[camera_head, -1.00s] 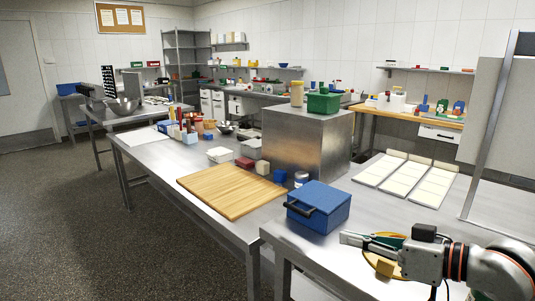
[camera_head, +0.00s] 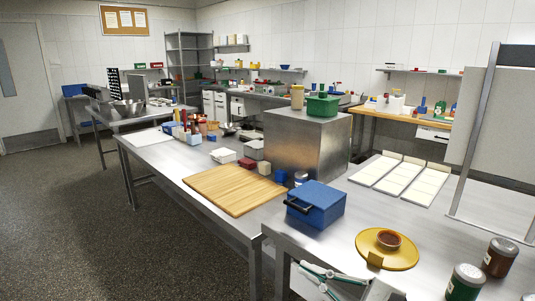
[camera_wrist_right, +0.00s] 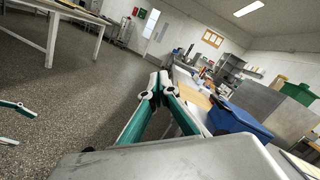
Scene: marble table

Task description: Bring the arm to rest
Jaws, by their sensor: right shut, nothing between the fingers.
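My right gripper (camera_head: 304,270) is at the bottom of the head view, in front of the near table's front edge. Its green-edged fingers are closed together and empty. In the right wrist view its fingertips (camera_wrist_right: 156,88) meet over the grey floor, left of a blue box (camera_wrist_right: 238,122). At the left edge of that view, two green-and-white fingers, which look like my left gripper (camera_wrist_right: 32,128), stand apart with nothing between them. My left gripper is not in the head view.
On the near table (camera_head: 445,230) stand the blue box (camera_head: 315,205), a yellow round dish with a brown centre (camera_head: 400,262), and jars with green (camera_head: 465,285) and dark red (camera_head: 499,260) contents. White tile panels (camera_head: 405,180) lie behind. Floor at left is clear.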

